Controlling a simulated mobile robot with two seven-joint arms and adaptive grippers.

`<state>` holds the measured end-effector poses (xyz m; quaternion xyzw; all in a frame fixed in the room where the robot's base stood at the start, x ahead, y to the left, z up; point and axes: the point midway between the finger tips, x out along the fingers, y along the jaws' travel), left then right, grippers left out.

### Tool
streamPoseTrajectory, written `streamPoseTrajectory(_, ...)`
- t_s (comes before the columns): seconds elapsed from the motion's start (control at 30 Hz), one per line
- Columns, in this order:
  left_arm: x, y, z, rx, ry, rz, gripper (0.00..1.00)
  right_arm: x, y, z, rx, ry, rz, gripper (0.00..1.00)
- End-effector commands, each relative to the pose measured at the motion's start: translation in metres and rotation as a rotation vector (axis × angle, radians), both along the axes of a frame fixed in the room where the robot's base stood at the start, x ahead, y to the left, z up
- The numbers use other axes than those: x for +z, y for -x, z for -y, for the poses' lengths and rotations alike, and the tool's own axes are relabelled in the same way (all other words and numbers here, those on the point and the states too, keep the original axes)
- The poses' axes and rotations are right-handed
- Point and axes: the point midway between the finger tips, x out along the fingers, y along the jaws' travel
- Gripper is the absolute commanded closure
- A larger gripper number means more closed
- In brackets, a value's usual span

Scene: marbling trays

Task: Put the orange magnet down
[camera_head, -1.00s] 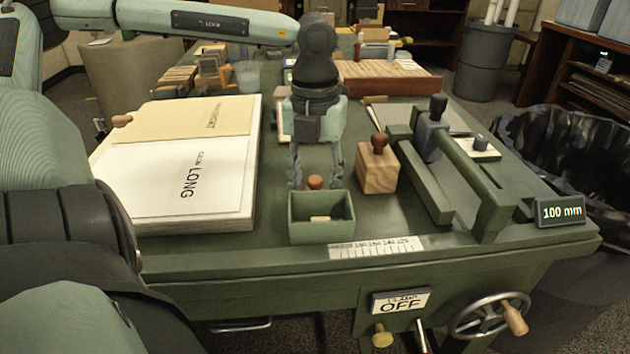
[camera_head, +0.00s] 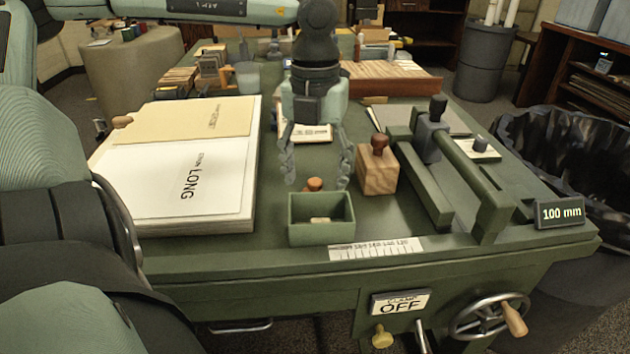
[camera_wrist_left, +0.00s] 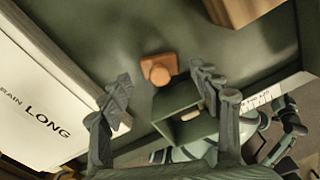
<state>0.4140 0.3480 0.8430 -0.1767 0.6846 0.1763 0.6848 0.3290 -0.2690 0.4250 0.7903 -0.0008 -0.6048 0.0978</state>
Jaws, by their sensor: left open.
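The orange magnet (camera_head: 314,184) stands on the green bench top just behind a small open green box (camera_head: 321,232). In the left wrist view it shows as an orange block with a round knob (camera_wrist_left: 158,70). My left gripper (camera_head: 316,177) is open above and around the magnet, with its fingers spread to either side and a gap to it. The fingers also show in the left wrist view (camera_wrist_left: 161,76), and nothing is between them in contact. The box hides the magnet's lower part in the head view.
A wooden block with a dark knob (camera_head: 377,170) stands close to the right of the gripper. A large paper stack (camera_head: 190,190) lies to the left. A green frame (camera_head: 425,185) stands at the right, and a scale strip (camera_head: 376,248) lies at the front edge.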

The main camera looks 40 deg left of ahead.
Motion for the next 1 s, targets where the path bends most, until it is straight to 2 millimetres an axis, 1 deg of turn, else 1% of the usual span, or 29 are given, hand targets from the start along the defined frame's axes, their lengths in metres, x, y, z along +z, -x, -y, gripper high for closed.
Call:
streamPoseTrajectory(0.03, 0.014, -0.001, 0.000, 0.000, -0.003, 0.005, 0.37, 0.000, 0.000, 0.000, -0.001, 0.000, -0.001, 0.17)
streamPoseTrajectory(0.2, 0.052, -0.001, -0.001, 0.000, -0.005, 0.004, 0.37, 0.000, 0.000, 0.000, -0.002, -0.001, -0.001, 0.17)
streamPoseTrajectory(0.3, 0.070, -0.001, 0.000, 0.000, -0.003, 0.003, 0.37, 0.000, 0.000, 0.000, -0.002, -0.001, -0.001, 0.17)
streamPoseTrajectory(0.4, 0.082, 0.000, 0.000, 0.000, -0.002, 0.001, 0.37, 0.000, 0.000, 0.000, -0.002, -0.001, 0.000, 0.17)
streamPoseTrajectory(0.5, 0.090, 0.000, 0.000, -0.001, -0.001, 0.000, 0.37, 0.000, 0.000, 0.000, -0.003, -0.002, 0.000, 0.17)
streamPoseTrajectory(0.6, 0.093, 0.000, 0.000, -0.001, -0.001, 0.000, 0.37, 0.000, 0.000, 0.000, -0.003, -0.002, 0.000, 0.17)
streamPoseTrajectory(1.0, 0.093, 0.000, 0.000, -0.001, 0.000, -0.001, 0.37, -0.001, 0.000, -0.001, -0.004, -0.003, -0.001, 0.17)
